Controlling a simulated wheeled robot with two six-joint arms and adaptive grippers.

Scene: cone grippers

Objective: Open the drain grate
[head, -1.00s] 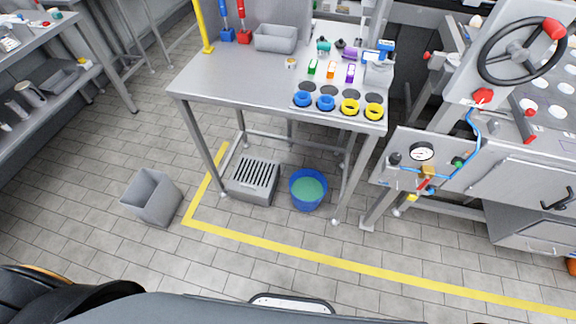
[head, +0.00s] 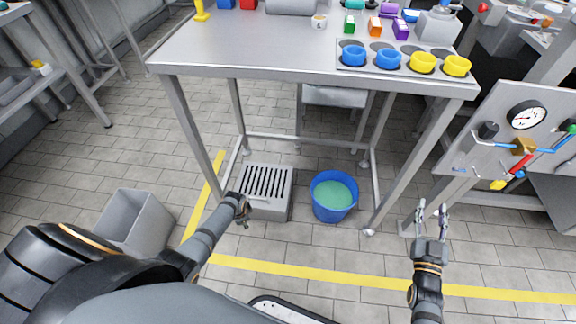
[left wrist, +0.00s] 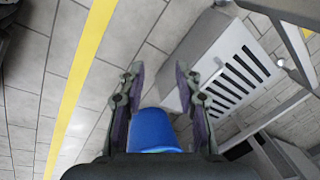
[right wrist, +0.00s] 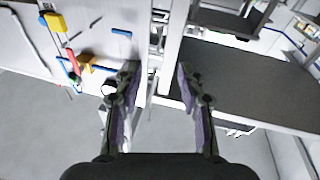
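The drain grate (head: 266,181) is a dark-slotted panel on top of a grey box on the floor beneath the steel table. It lies flat and looks closed. A pale bar shows at its front edge, partly covered by my left gripper (head: 246,210). In the left wrist view the grate (left wrist: 235,78) is right of the fingers. My left gripper is open and empty in that view (left wrist: 160,70); whether it touches the box I cannot tell. My right gripper (head: 432,207) is open and empty, right of the table's front leg; it also shows in the right wrist view (right wrist: 158,70).
A blue bucket of green liquid (head: 333,196) stands just right of the grate box. A grey bin (head: 133,222) stands to the left, partly behind my left arm. The steel table (head: 250,45) and its legs frame the grate. A gauge panel (head: 520,145) is at the right.

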